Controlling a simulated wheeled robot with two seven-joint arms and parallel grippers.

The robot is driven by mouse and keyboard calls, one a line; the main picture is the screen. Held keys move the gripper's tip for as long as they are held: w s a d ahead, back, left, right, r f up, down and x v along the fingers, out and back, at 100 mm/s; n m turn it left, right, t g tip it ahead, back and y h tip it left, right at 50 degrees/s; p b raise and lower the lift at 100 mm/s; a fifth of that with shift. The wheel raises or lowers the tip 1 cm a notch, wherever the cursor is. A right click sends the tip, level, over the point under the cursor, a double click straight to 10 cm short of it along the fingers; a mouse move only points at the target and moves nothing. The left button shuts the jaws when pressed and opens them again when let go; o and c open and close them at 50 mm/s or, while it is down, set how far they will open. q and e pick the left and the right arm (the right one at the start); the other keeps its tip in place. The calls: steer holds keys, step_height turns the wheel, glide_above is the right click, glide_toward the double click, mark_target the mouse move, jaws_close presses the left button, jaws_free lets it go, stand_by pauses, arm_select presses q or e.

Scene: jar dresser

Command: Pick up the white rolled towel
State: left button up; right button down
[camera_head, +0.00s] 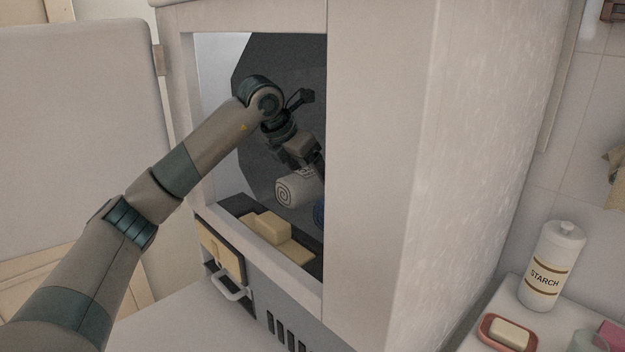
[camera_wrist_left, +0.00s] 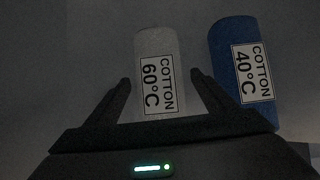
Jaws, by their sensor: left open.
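The white rolled towel (camera_head: 296,190) lies inside the open cabinet, its spiral end facing out. In the left wrist view the white towel (camera_wrist_left: 158,45) carries a label reading COTTON 60°C. My left gripper (camera_wrist_left: 163,82) is open, with one fingertip on each side of the towel's near part. Whether the fingers touch it cannot be told. In the head view my left arm reaches into the cabinet and the left gripper (camera_head: 312,166) is just above the towel, partly hidden by the cabinet frame. My right gripper is not in view.
A blue rolled towel (camera_wrist_left: 242,60) labelled COTTON 40°C lies close beside the white one, right of my finger. Yellowish blocks (camera_head: 270,228) sit at the opening's lower edge. The cabinet's front panel (camera_head: 375,150) borders the opening on the right. A starch bottle (camera_head: 552,266) stands outside.

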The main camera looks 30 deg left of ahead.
arm_select(q)
steer(key=shift+w+f, duration=0.1)
steer(key=shift+f, duration=0.05)
stand_by(0.3)
steer(key=c, duration=1.3)
